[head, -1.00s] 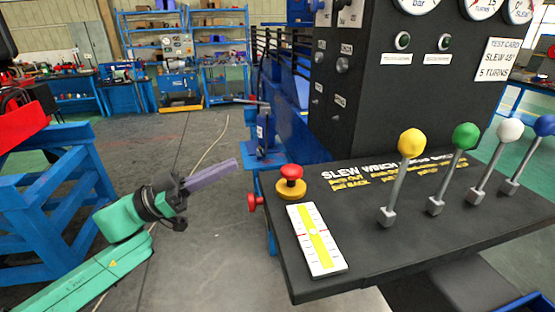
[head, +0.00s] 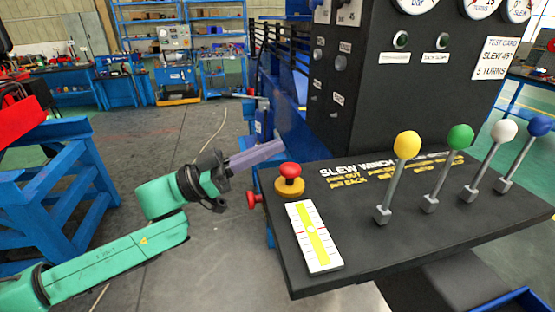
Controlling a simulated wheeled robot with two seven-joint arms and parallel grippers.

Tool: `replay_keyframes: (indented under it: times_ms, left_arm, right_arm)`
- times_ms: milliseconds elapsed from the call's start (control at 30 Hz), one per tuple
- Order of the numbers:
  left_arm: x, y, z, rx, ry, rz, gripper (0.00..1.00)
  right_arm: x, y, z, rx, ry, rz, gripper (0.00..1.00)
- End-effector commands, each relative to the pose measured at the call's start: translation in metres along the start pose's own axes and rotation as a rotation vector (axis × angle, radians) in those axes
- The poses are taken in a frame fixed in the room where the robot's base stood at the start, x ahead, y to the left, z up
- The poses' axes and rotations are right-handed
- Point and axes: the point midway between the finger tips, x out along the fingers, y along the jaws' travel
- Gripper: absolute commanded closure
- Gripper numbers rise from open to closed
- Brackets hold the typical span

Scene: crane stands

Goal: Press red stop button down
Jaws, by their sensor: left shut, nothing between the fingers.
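The red stop button (head: 290,170) is a red mushroom head on a yellow base (head: 289,187). It stands at the left back corner of the dark control panel (head: 400,225) in the head view. My left gripper (head: 280,146) comes in from the left on a green arm. Its purple-grey fingers are shut and empty, and their tips appear just above and left of the red head. I cannot tell whether they are apart from it in depth. My right gripper is not in view.
Levers with yellow (head: 407,144), green (head: 460,137), white (head: 505,131) and blue (head: 540,125) knobs stand on the panel. A white and yellow scale (head: 314,237) lies in front of the button. A red knob (head: 254,200) juts from the panel's left side. A blue frame (head: 50,190) stands at left.

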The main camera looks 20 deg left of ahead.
Motion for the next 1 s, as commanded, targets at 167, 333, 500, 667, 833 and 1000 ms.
replay_keyframes:
  times_ms: [167,333,500,667,833,1000]
  left_arm:
    - [0.019,0.000,-0.005,0.003,0.004,0.002,1.00]
    - [0.012,0.000,0.022,-0.004,-0.001,-0.001,1.00]
    - [0.007,0.000,0.036,-0.002,-0.001,0.000,1.00]
    - [0.006,0.000,0.038,0.000,-0.001,0.001,1.00]
    - [0.005,0.000,0.040,-0.001,-0.001,0.001,1.00]
    - [-0.001,0.000,0.058,-0.002,0.000,0.001,1.00]
  right_arm:
    - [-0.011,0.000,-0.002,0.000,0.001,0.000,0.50]
    - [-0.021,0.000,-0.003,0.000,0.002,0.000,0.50]
    - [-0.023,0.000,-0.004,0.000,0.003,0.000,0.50]
    - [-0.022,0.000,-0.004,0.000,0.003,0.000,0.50]
    - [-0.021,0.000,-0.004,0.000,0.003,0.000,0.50]
    - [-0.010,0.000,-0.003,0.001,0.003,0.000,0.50]
